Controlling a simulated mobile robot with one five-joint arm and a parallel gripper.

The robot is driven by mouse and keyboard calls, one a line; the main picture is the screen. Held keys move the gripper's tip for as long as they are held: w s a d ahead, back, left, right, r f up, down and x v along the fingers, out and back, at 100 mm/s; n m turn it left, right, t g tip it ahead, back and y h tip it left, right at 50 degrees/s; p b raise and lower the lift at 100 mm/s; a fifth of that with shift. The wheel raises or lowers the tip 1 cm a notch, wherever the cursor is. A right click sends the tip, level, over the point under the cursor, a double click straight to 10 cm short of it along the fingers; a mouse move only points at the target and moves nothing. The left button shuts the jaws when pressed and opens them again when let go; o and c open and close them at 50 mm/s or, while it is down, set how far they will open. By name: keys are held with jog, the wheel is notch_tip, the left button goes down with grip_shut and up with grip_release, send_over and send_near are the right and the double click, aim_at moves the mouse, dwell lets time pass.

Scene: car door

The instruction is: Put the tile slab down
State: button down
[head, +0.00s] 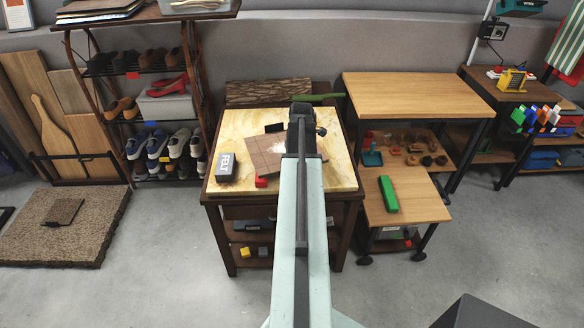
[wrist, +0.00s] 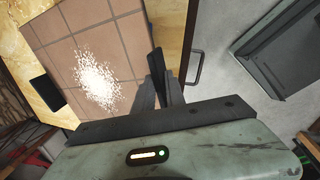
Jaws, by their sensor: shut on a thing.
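In the wrist view the slab (wrist: 62,58) fills the upper left. My arm hides part of the slab in the head view. I cannot tell whether the slab touches the stone.
A dark FELT block (head: 226,168) stands left of the slab. A red block (head: 261,182) shows at its near edge, and a small black item (head: 274,128) lies behind it. A wooden table (head: 415,97) stands to the right, with a green block (head: 388,194) on a lower board.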

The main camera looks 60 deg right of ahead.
jog(key=shift+s+f+b, duration=0.1)
jog(key=shift+f+b, duration=1.85)
jog(key=shift+b, duration=0.05)
jog(key=shift+w+a+r, duration=0.1)
jog(key=shift+w+r, duration=0.1)
jog(key=c, duration=1.4)
grip_release()
jog(key=shift+c, duration=0.2)
notch_tip(320, 180, up, 12)
jog(key=s+a+p, duration=0.1)
jog(key=p, duration=1.1)
jog(key=shift+s+a, duration=0.2)
jog(key=shift+s, duration=0.2)
jog(key=shift+f, duration=0.1)
